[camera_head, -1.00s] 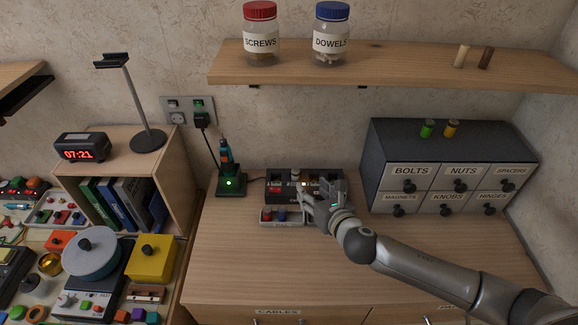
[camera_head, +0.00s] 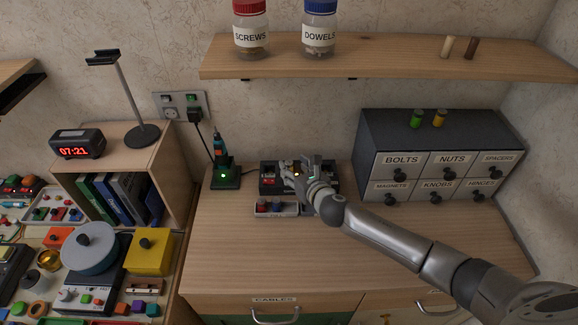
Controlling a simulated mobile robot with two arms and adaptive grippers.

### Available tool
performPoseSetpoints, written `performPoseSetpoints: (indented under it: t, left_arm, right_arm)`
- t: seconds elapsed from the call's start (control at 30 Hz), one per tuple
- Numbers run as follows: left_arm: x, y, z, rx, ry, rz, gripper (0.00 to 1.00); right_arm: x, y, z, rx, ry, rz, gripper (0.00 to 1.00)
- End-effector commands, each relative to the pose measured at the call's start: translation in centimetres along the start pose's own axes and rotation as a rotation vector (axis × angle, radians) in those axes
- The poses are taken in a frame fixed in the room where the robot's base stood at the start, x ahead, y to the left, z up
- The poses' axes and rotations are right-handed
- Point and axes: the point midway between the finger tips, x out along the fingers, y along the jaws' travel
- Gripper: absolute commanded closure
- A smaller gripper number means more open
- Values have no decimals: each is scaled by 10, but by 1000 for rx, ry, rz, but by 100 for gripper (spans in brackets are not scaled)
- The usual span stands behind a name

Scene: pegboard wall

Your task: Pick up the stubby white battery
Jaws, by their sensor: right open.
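My right gripper (camera_head: 298,170) is open over the black charger box (camera_head: 268,187) on the wooden counter, its arm coming in from the lower right. A small pale upright piece shows at the gripper's fingers; it is too small to tell whether it is the stubby white battery. The gripper hides much of the box's inside. A cream cylinder (camera_head: 448,46) stands upright on the wall shelf beside a brown one (camera_head: 471,48); I cannot tell whether either is a battery. My left gripper is not in view.
A grey tray (camera_head: 277,209) with small red and blue pieces lies before the box. A green-lit dock (camera_head: 224,176) stands to its left, a labelled drawer cabinet (camera_head: 430,165) to its right. Green (camera_head: 416,118) and yellow (camera_head: 440,118) cylinders stand on the cabinet. The counter's front is clear.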

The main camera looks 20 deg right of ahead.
Motion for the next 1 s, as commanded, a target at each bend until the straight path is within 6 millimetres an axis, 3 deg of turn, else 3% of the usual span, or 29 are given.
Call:
performPoseSetpoints:
  t: [0.23,0.57,0.93,1.0]
  left_arm:
    - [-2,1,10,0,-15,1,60]
    - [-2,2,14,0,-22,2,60]
    - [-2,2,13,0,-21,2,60]
    - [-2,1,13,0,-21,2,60]
  right_arm:
    - [23,0,1,0,-1,0,52]
    - [26,0,0,-1,0,0,52]
    - [26,0,0,0,0,0,98]
    - [26,0,0,0,-1,0,100]
